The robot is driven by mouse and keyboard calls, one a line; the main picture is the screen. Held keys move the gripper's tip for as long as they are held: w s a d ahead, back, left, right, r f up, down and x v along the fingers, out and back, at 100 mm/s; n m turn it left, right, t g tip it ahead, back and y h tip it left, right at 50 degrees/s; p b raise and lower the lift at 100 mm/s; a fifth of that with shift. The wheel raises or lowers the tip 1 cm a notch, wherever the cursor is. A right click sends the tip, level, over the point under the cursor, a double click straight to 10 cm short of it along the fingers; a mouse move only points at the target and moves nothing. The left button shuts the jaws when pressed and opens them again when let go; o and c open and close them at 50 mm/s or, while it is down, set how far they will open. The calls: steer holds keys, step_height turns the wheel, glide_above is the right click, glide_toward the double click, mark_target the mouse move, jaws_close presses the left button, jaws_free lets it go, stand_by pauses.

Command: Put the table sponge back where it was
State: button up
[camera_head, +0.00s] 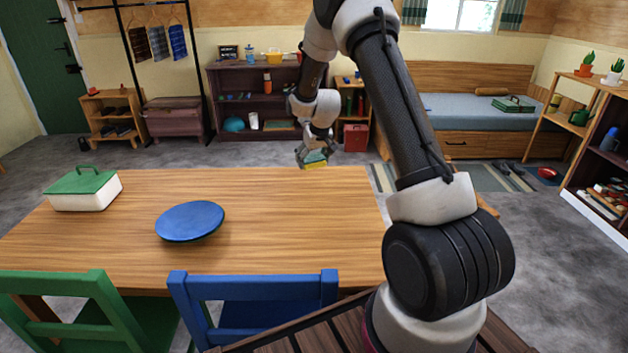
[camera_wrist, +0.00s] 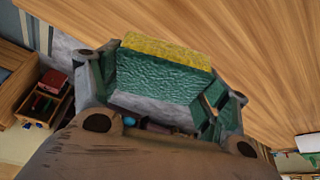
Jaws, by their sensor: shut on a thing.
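The sponge (camera_head: 315,164) is yellow with a green scouring side. My gripper (camera_head: 313,156) is shut on it near the back edge of the wooden table (camera_head: 270,200), towards its right end. In the wrist view the sponge (camera_wrist: 165,68) sits between the two fingers of my gripper (camera_wrist: 165,85), its yellow layer towards the wooden tabletop (camera_wrist: 250,50). I cannot tell whether the sponge touches the table.
A blue round plate (camera_head: 190,221) and a white box with a green lid (camera_head: 85,190) stand on the table's left half. A blue chair (camera_head: 253,290) and a green chair (camera_head: 60,290) are at the front. The tabletop's middle is clear.

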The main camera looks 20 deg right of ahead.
mark_target(316, 162)
steer(key=shift+f, duration=3.6)
steer(key=shift+f, duration=0.1)
steer(key=o, duration=1)
steer(key=v, duration=1.1)
steer(key=shift+r, duration=0.35)
steer(key=s+a+r, duration=0.3)
steer(key=s+r, duration=1.4)
steer(key=r, duration=0.2)
steer(key=s+r, duration=0.2)
steer(key=s, duration=1)
steer(key=s+r, duration=0.2)
steer(key=s, duration=1)
steer(key=shift+a, duration=0.35)
